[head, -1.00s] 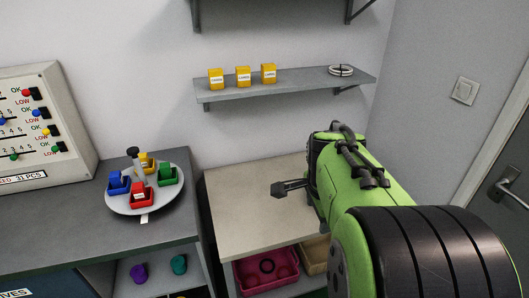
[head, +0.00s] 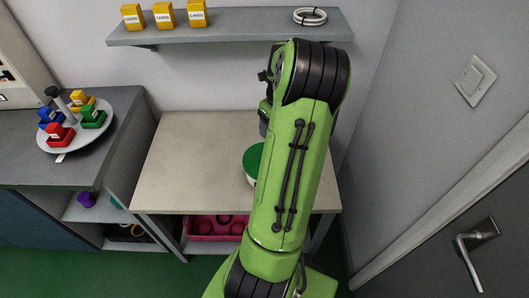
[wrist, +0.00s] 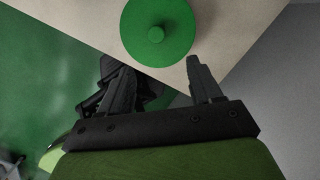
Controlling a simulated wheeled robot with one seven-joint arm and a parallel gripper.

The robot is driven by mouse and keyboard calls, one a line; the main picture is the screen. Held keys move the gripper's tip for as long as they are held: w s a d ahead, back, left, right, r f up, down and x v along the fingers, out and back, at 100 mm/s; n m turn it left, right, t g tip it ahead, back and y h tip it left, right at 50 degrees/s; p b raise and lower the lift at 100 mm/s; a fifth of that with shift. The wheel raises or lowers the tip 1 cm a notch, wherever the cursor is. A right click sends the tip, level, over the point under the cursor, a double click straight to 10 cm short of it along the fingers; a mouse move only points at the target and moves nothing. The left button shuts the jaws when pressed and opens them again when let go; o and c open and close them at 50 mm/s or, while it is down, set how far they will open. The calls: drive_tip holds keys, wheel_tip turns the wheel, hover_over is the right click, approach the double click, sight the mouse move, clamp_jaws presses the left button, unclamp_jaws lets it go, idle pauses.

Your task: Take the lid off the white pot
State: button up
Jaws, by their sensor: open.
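The white pot (head: 248,184) stands on the beige table, mostly hidden behind my arm in the head view. Its round green lid (head: 254,160) is on it. In the wrist view the lid (wrist: 178,38) shows from above, with a small green knob (wrist: 156,34) at its middle; the pot's wall is hidden there. My gripper (wrist: 160,80) is open and empty, its two dark fingers apart. In the wrist picture the fingertips lie just below the lid's near rim. I cannot tell their height above it. In the head view my arm hides the fingers.
The beige table (head: 190,150) is otherwise clear. Above it a grey shelf (head: 235,28) holds yellow boxes (head: 165,15) and a white ring coil (head: 310,16). A round tray (head: 92,130) with coloured bins stands at left. A pink crate (head: 215,228) sits below.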

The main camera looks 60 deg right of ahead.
drive_tip(key=w+f, duration=0.1)
drive_tip(key=f, duration=0.4)
drive_tip(key=f+b, duration=0.1)
drive_tip(key=f, duration=0.4)
drive_tip(key=w+f+b, duration=0.1)
drive_tip(key=f, duration=0.4)
drive_tip(key=shift+w+d, duration=0.2)
drive_tip(key=shift+w, duration=0.15)
drive_tip(key=shift+r, duration=0.1)
drive_tip(key=c, duration=1.1)
